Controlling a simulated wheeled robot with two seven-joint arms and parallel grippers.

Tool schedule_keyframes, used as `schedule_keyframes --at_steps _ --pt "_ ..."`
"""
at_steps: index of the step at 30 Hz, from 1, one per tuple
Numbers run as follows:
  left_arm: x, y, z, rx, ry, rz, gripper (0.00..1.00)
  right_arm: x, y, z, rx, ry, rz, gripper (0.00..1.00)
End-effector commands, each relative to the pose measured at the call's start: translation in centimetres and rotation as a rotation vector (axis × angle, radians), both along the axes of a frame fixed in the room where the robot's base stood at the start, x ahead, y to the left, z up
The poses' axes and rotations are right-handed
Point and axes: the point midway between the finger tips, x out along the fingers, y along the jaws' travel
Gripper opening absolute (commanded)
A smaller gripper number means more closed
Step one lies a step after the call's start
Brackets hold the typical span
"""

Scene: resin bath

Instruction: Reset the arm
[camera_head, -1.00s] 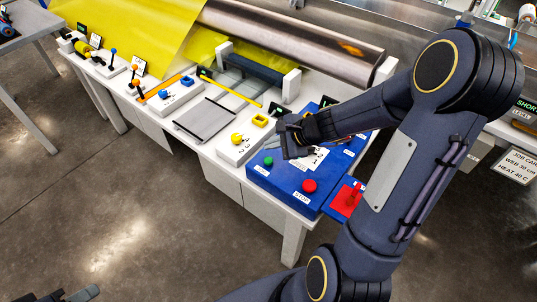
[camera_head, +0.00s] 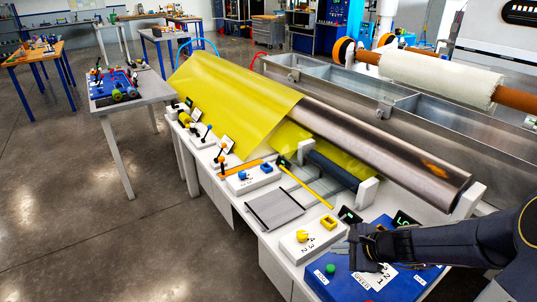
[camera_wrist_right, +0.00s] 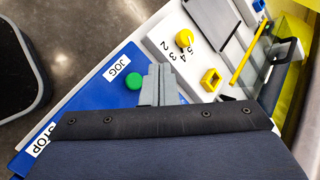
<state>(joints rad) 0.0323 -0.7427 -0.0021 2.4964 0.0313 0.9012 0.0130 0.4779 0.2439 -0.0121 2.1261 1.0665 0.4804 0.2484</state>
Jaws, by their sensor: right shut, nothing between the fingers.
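My right gripper (camera_head: 352,252) is over the blue control panel (camera_head: 345,288) at the lower right of the head view, its arm coming in from the right edge. Its fingers are closed together with nothing between them. In the right wrist view the closed fingers (camera_wrist_right: 160,85) lie beside the green JOG button (camera_wrist_right: 134,81); I cannot tell whether they touch it. The green button also shows in the head view (camera_head: 330,269). A STOP label (camera_wrist_right: 40,140) is at the left of the wrist view. My left gripper is out of view.
A white dial box with a yellow knob (camera_head: 302,236) stands beside the blue panel. The white bench carries a grey tray (camera_head: 275,210), a steel roller (camera_head: 400,160) and yellow film (camera_head: 225,100). A side table (camera_head: 150,88) stands left; the floor (camera_head: 80,200) in front is clear.

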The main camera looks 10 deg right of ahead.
Motion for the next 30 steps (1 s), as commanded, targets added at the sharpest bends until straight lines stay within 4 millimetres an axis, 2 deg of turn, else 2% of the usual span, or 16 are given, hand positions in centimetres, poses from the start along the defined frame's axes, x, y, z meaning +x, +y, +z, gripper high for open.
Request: schedule_keyframes --at_steps 2,5,8,9,12,15,18,21,25,30 --pt "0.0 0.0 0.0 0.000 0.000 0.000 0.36 -0.3 0.5 1.0 -0.020 -0.023 0.037 0.00" --pt "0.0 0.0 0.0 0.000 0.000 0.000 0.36 -1.7 2.3 3.7 -0.090 -0.092 0.170 0.00" --pt "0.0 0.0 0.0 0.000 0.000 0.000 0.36 -4.7 5.1 7.3 -0.220 -0.198 0.391 0.00" --pt "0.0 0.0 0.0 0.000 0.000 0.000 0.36 -6.4 6.2 8.5 -0.285 -0.242 0.493 0.00" --pt "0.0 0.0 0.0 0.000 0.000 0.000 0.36 -11.0 8.2 10.5 -0.457 -0.336 0.735 0.00" --pt "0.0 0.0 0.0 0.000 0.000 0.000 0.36 -15.1 9.0 11.2 -0.630 -0.402 0.939 0.00" --pt "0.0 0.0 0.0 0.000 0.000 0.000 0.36 -18.2 8.9 11.0 -0.777 -0.437 1.086 0.00" --pt "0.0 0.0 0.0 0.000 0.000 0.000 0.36 -20.1 8.5 10.6 -0.880 -0.451 1.175 0.00" --pt "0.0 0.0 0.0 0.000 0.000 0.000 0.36 -21.1 8.1 10.3 -0.945 -0.453 1.228 0.00" --pt "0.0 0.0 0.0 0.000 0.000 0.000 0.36 -21.2 8.0 10.3 -0.953 -0.451 1.236 0.00"
